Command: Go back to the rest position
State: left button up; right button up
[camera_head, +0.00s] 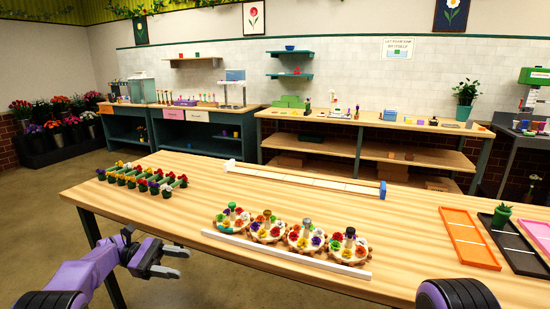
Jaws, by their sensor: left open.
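My left gripper (180,262) shows at the lower left, off the near-left edge of the wooden table (300,197). Its two dark fingers are apart with nothing between them. Its purple arm comes in from the lower left corner. Only a dark rounded part of my right arm shows at the bottom right; the right gripper is out of the picture. Several round flower arrangements (268,228) stand in a row near the table's front edge, well to the right of my left gripper.
A white strip (285,255) runs in front of the arrangements. A green rack of small flowers (150,180) stands at the table's left. A long white rail (300,180) lies at the back. Orange (468,240) and black trays (513,243) lie at the right. Floor left of the table is clear.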

pick_arm(q)
jog(key=w+f+m+t, duration=0.3)
jog(key=f+m+t, duration=0.6)
jog(key=t, duration=0.5)
jog(key=s+a+f+n+t+y, duration=0.1)
jog(key=s+f+y, duration=0.3)
jog(key=f+y, duration=0.35)
jog(key=s+a+f+n+t+y, duration=0.2)
jog(key=s+f+y, duration=0.3)
jog(key=f+y, duration=0.3)
jog(key=s+a+f+m+g+y, duration=0.1)
jog(key=s+f+g+y, duration=0.2)
jog(key=s, duration=0.4)
jog(key=s+f+g, duration=0.2)
jog(key=s+f, duration=0.3)
jog(key=s, duration=0.2)
jog(key=s+r+g+y, duration=0.2)
jog(key=s+g, duration=0.4)
jog(key=s, duration=1.3)
jog(key=shift+s+g, duration=0.3)
